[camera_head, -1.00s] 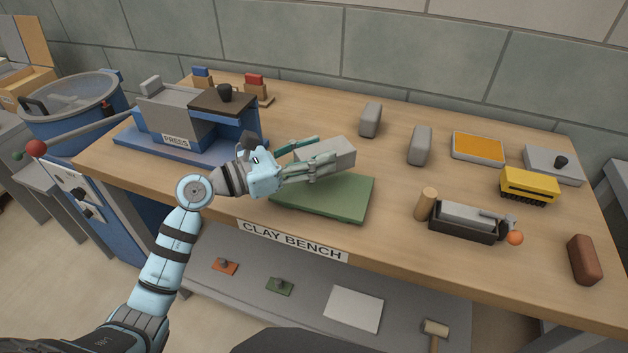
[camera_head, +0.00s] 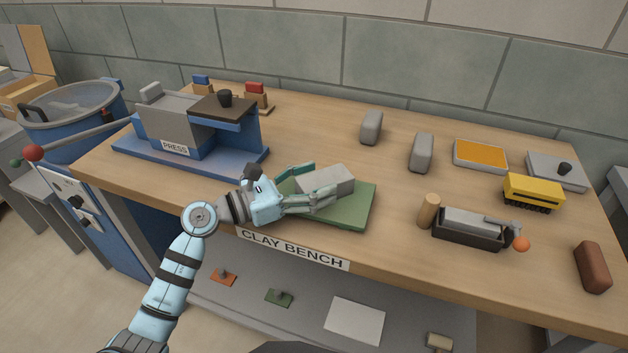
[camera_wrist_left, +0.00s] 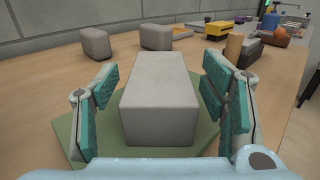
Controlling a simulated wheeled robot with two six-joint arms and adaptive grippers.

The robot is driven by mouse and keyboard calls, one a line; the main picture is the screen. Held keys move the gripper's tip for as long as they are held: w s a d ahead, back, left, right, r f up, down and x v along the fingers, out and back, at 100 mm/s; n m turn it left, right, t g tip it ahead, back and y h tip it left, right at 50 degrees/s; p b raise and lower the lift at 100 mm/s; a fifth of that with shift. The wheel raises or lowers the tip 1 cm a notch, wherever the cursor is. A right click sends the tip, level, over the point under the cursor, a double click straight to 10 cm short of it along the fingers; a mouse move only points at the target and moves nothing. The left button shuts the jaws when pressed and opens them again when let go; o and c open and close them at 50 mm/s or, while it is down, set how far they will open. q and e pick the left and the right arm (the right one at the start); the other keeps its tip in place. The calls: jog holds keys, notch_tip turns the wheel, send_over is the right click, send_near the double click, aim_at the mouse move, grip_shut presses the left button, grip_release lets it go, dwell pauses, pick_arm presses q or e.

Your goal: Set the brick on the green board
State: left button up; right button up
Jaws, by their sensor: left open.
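A grey brick (camera_head: 326,180) lies on the green board (camera_head: 352,208) near the front edge of the bench. My left gripper (camera_head: 322,182) is open around the brick, with one finger on each side. In the left wrist view the brick (camera_wrist_left: 160,98) sits between the two teal finger pads, with a gap on both sides. The green board (camera_wrist_left: 80,149) shows beneath it there. The near end of the brick is partly hidden by the gripper in the head view. My right gripper is not in view.
The blue press (camera_head: 190,137) stands to the left. Two grey blocks (camera_head: 372,127) (camera_head: 421,152) stand behind and right of the board. A wooden cylinder (camera_head: 428,210) and a black tray (camera_head: 468,232) are to its right. Bare bench lies between.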

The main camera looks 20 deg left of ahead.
pick_arm(q)
jog(key=shift+r, duration=0.1)
jog(key=shift+s+a, duration=0.1)
jog(key=shift+a, duration=0.05)
jog(key=b+v, duration=0.1)
jog(key=v, duration=1)
jog(key=shift+b, duration=0.4)
jog(key=shift+s+a, duration=0.2)
jog(key=shift+s, duration=0.05)
